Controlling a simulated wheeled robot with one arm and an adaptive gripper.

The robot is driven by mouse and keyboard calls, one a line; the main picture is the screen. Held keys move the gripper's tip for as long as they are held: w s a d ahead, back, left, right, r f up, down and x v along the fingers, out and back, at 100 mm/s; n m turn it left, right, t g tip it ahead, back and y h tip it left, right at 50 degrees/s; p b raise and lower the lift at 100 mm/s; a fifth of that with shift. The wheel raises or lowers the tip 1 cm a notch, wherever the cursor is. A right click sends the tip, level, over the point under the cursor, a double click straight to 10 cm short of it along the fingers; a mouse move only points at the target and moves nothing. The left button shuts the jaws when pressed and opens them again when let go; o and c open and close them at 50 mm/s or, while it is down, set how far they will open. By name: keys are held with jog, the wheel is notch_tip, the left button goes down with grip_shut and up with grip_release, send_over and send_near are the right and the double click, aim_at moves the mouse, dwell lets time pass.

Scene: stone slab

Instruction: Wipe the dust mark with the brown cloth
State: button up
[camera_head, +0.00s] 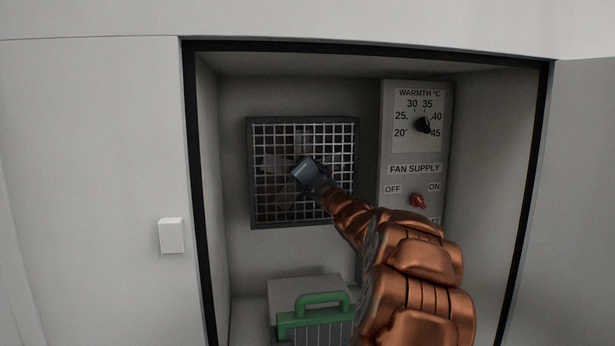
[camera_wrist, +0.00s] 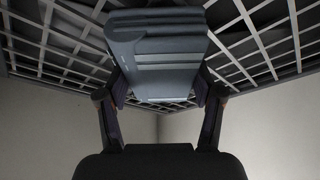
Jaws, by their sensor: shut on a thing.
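No brown cloth or dust mark shows in either view. My gripper (camera_wrist: 160,92) is shut on a blue-grey block-like object (camera_wrist: 158,52), with one finger on each side of it. In the head view the same object (camera_head: 306,172) is in front of the square fan grille (camera_head: 303,222), near its middle. The wrist view also shows the grille's bars (camera_wrist: 255,40) behind and around the object. I cannot tell whether the object touches the grille. My gripper itself is small and mostly hidden by the object and my arm in the head view.
The grille is inside a dark-edged recess. A control panel (camera_head: 415,168) on the right has a black warmth knob (camera_head: 423,125) and a red fan switch (camera_head: 417,200). A green-handled item (camera_head: 322,300) stands below, beside a grey box (camera_head: 300,286). A white block (camera_head: 171,236) is on the left door.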

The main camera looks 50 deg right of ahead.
aim_at(299, 179)
jog(key=shift+s+d+r+p, duration=0.1)
jog(key=shift+s+d+p, duration=0.65)
jog(key=shift+d, duration=0.2)
jog(key=shift+s+d+p, duration=0.6)
jog(key=shift+s+d, duration=0.1)
jog(key=shift+d, duration=0.2)
jog(key=shift+s+d+p, duration=0.45)
jog(key=shift+d+p, duration=0.05)
jog(key=shift+d, duration=0.2)
jog(key=shift+s+d, duration=0.1)
jog(key=shift+s, duration=0.05)
jog(key=shift+f, duration=0.2)
jog(key=shift+w+a+r+b, duration=0.1)
jog(key=shift+w+a+b, duration=0.4)
jog(key=shift+a+b, duration=0.25)
jog(key=shift+w+a+b, duration=0.5)
jog(key=shift+a+b, duration=0.15)
jog(key=shift+a, duration=0.1)
jog(key=shift+w+a+b, duration=0.6)
jog(key=shift+a+b, duration=0.05)
jog(key=shift+b, duration=0.05)
jog(key=shift+w+a+b, duration=1.45)
jog(key=shift+w+a, duration=0.2)
jog(key=shift+a, duration=0.3)
jog(key=shift+w+a+b, duration=0.5)
jog(key=shift+a+b, duration=0.05)
jog(key=shift+a, duration=0.15)
jog(key=shift+w+a+b, duration=0.5)
jog(key=shift+a+b, duration=0.05)
jog(key=shift+a, duration=0.15)
